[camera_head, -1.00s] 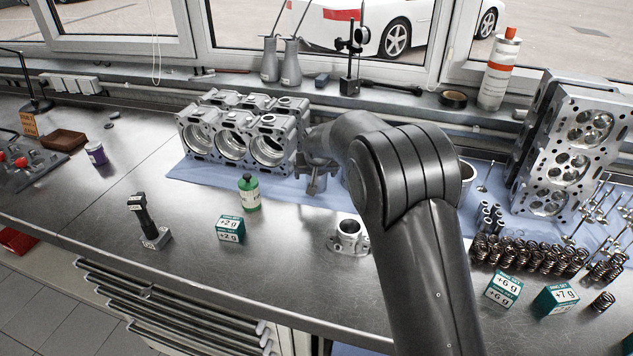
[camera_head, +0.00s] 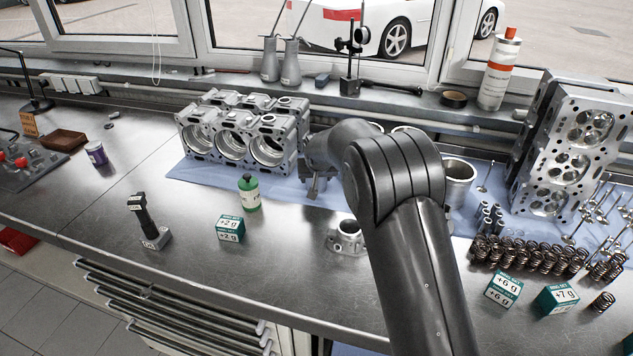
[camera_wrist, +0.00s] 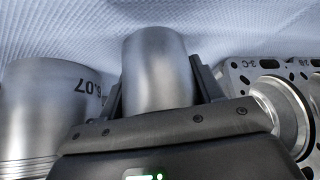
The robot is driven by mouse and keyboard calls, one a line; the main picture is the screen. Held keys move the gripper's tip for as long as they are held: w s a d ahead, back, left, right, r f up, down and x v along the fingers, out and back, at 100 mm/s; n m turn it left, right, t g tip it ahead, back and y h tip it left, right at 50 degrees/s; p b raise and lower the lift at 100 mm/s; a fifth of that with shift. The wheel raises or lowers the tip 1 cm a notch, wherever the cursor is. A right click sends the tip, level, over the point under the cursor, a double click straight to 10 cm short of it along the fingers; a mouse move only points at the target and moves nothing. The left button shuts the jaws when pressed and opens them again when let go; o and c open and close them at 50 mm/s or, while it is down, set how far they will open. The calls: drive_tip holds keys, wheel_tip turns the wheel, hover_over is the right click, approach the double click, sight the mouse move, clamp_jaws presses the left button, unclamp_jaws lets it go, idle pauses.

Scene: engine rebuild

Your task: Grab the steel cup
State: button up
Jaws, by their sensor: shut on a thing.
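The steel cup (camera_wrist: 158,66) is a plain, smooth grey cylinder in the wrist view. My gripper (camera_wrist: 160,85) has one dark finger on each side of it and is shut on it. Blue cloth lies behind the cup; I cannot tell whether the cup touches it. In the head view my arm covers much of this area, and I cannot make out the held cup there.
A larger metal cylinder marked 6.07 (camera_wrist: 50,110) is close on the left in the wrist view, and the engine block (camera_wrist: 280,95) is close on the right. In the head view the block (camera_head: 240,135) stands left of my wrist. Another open cylinder (camera_head: 458,182) stands right of my arm.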

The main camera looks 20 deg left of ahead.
drive_tip(key=shift+c, duration=1.4)
